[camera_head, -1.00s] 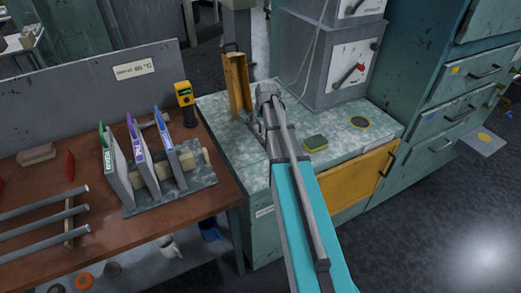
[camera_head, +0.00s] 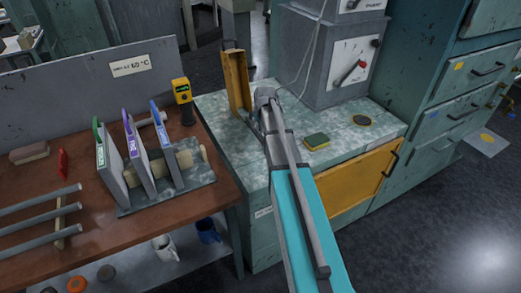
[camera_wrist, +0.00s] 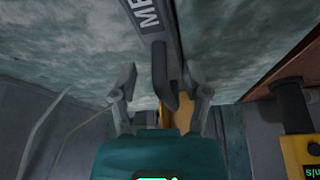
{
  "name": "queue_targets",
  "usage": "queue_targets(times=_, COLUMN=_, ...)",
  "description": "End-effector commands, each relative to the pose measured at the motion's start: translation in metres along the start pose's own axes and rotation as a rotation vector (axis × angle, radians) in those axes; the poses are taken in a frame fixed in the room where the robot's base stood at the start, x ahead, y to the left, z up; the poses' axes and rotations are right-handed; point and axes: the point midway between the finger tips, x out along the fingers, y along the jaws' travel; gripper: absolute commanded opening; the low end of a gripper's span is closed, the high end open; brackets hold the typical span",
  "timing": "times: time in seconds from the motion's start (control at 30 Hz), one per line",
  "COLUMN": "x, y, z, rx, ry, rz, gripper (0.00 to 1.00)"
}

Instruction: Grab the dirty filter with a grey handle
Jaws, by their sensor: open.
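The fingers are spread, one on each side, and I see no clear contact. An orange-yellow upright panel (camera_head: 236,80) stands on the counter just left of my arm's end.
A rack on the brown bench (camera_head: 80,186) at left holds filters with green (camera_head: 97,145), purple (camera_head: 131,130) and blue (camera_head: 156,122) handles. A yellow handheld meter (camera_head: 181,92) stands behind it. The grey box (camera_head: 325,75) rises behind my arm. A sponge (camera_head: 317,140) lies to the right.

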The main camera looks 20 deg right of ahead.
Motion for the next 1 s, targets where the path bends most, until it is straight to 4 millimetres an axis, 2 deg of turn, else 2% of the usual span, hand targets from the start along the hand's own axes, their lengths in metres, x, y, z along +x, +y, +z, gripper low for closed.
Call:
queue_targets(times=0.47, x=-0.0004, y=-0.0006, z=-0.0001, rx=-0.001, ry=0.0, rz=0.0, gripper=0.61)
queue_targets(times=0.8, x=-0.0004, y=-0.0009, z=-0.0001, rx=-0.001, ry=0.0, rz=-0.001, gripper=0.0)
queue_targets(times=1.0, x=-0.0004, y=-0.0012, z=-0.0001, rx=-0.001, ry=0.0, rz=-0.001, gripper=0.0)
